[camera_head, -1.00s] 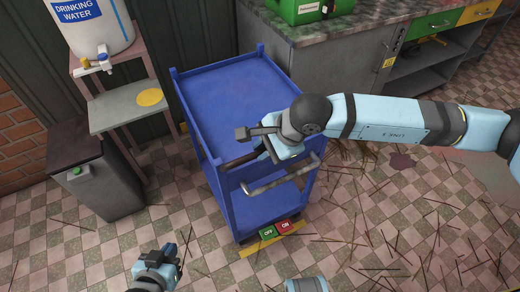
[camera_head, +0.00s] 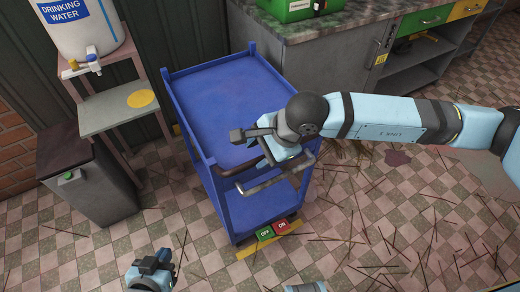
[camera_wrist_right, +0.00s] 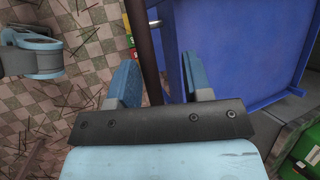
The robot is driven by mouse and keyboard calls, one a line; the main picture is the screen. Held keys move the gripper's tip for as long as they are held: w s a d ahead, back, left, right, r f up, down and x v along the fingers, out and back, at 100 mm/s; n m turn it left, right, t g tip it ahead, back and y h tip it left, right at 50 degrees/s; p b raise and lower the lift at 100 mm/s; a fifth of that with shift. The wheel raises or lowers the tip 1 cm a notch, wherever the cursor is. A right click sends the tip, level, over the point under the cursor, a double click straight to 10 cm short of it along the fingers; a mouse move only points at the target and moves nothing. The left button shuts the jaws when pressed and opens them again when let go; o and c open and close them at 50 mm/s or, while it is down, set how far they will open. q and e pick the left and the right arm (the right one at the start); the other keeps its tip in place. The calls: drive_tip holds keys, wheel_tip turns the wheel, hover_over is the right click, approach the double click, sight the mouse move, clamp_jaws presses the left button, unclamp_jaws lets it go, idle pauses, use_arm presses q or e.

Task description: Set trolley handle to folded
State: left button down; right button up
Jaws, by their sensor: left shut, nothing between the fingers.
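The blue trolley (camera_head: 222,97) stands in the middle of the head view. A dark brown handle bar (camera_head: 232,169) shows at its front end, partly hidden by my right arm. A grey bent bar (camera_head: 268,184) sits in front of and below it. My right gripper (camera_head: 262,157) is at the handle, its fingers mostly hidden in the head view. In the right wrist view, the open fingers (camera_wrist_right: 160,84) stand either side of the brown bar (camera_wrist_right: 148,50), with visible space on the right. My left gripper (camera_head: 160,260) is shut and empty, low at the left, apart from the trolley.
A grey bin (camera_head: 90,190) and a stand with a drinking-water tank (camera_head: 80,25) are left of the trolley. A stone-topped counter (camera_head: 340,50) is behind right. Green and red OFF/ON plates (camera_head: 272,230) lie at the trolley's front foot. Sticks litter the tiled floor.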

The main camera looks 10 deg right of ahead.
drive_tip(key=v, duration=1.3)
drive_tip(key=shift+d+r, duration=0.2)
drive_tip(key=shift+r, duration=0.1)
drive_tip(key=shift+s, duration=0.1)
